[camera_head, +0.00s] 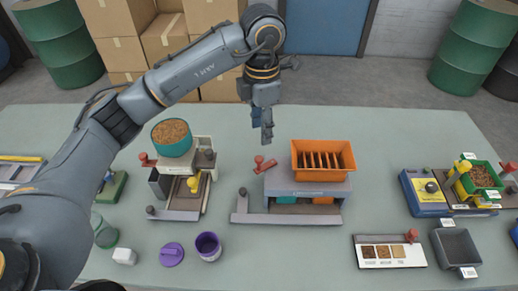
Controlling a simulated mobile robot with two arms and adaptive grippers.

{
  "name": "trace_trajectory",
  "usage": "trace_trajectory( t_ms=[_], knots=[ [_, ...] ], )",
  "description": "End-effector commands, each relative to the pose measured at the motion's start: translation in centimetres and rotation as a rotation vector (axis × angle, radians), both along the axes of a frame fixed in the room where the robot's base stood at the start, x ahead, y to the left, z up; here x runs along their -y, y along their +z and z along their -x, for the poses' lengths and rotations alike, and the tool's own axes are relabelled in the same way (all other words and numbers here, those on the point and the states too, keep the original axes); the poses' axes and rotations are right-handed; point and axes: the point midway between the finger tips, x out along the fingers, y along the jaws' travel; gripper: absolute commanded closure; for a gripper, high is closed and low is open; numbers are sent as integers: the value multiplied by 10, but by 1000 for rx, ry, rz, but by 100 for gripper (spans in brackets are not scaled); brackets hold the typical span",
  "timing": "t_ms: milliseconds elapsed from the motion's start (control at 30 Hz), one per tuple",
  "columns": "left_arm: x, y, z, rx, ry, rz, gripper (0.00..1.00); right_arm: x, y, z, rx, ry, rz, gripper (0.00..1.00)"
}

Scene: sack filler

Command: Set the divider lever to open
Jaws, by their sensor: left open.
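The divider (309,188) stands at the middle of the table. It is a grey box with an orange slotted hopper (323,160) on top. A red lever (265,165) sticks out at its left side, tilted. I cannot tell which setting it is in. My left gripper (266,134) hangs above the table behind the lever, apart from it. It is open and holds nothing. My right gripper does not show.
A filler with a teal grain bin (172,137) stands left of the divider. A purple cup (208,246) and purple lid (171,254) lie in front. A sample card (390,251), grey bin (456,247) and blue scale (426,193) stand at right.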

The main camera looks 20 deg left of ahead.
Motion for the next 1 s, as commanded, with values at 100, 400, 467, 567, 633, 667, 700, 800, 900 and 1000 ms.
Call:
trace_trajectory(
  t_ms=[100,400,467,567,633,667,700,800,900,1000],
  knots=[
    [-1,-24,1,-6,2,1,55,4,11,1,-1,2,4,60],
    [-1,-77,0,-2,3,2,55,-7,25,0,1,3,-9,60],
    [-1,-84,1,-3,3,1,55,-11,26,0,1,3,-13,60],
    [-1,-90,0,-1,3,2,55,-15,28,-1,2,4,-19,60],
    [-1,-93,0,-1,2,2,55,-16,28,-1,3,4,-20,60],
    [-1,-94,0,-1,2,2,55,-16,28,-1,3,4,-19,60],
    [-1,-94,0,-1,2,2,55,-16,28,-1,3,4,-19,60],
    [-1,-94,0,0,2,1,55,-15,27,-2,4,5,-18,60],
    [-1,-94,0,0,2,2,59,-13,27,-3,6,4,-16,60],
    [-1,-94,0,0,3,2,80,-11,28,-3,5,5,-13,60]
  ],
)
